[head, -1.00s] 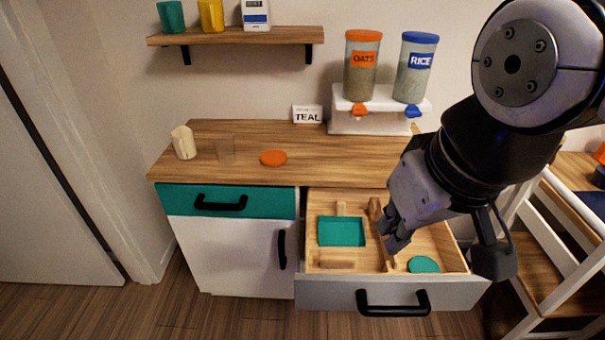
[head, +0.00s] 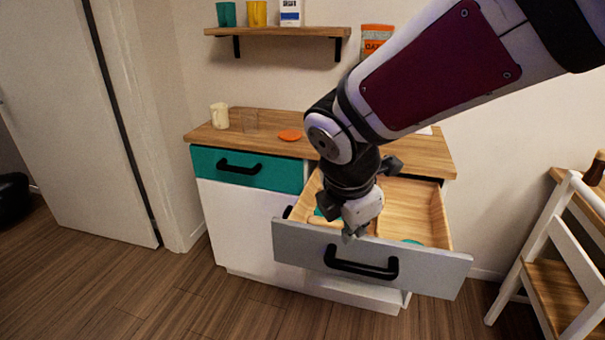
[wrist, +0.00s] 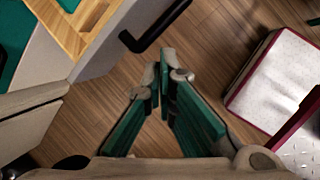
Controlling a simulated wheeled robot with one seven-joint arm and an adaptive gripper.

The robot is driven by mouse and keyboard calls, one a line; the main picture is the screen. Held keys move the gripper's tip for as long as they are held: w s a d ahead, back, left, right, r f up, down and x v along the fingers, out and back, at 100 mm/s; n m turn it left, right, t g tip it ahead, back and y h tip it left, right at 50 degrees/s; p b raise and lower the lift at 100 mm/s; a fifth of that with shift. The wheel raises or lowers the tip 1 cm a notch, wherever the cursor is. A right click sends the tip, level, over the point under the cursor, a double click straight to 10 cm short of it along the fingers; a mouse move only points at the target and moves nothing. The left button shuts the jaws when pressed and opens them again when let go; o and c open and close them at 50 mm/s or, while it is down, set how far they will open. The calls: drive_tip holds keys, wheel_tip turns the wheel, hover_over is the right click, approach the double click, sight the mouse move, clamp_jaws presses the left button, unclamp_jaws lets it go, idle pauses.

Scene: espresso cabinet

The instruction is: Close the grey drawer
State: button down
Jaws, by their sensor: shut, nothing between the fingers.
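The grey drawer (head: 430,268) stands pulled out of the cabinet's right side, with a black bar handle (head: 360,265) on its front. Its wooden interior (head: 415,200) is open to view, partly hidden by my arm. My gripper (head: 350,236) is shut and empty, pointing down by the top edge of the drawer front. In the wrist view my fingertips (wrist: 163,72) are together over the floor, just outside the drawer front (wrist: 100,60) and beside the handle (wrist: 135,42). I cannot tell whether they touch the drawer.
A closed teal drawer (head: 275,176) is at the left. A cream cup (head: 219,116), a clear glass (head: 250,121) and an orange lid (head: 290,135) stand on the counter (head: 220,138). A white wooden cart (head: 545,245) stands at the right. Floor in front is clear.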

drive_tip(key=w+a+f+n+b, duration=0.4)
drive_tip(key=w+a+f+n, duration=0.1)
drive_tip(key=a+f+n, duration=0.5)
drive_tip(key=shift+m+y, duration=0.3)
drive_tip(key=shift+m, duration=0.1)
drive_tip(key=shift+w+d+f+b, duration=0.7)
drive_tip(key=shift+w+f, duration=0.6)
drive_tip(key=shift+f, duration=0.45)
drive_tip(key=shift+w+d+f+b, duration=0.45)
drive_tip(key=shift+w+f+b, duration=0.35)
drive_tip(key=shift+w+f, duration=0.7)
drive_tip(key=shift+w+d+f+b, duration=0.7)
drive_tip(key=shift+w+f, duration=0.35)
drive_tip(key=shift+f, duration=0.9)
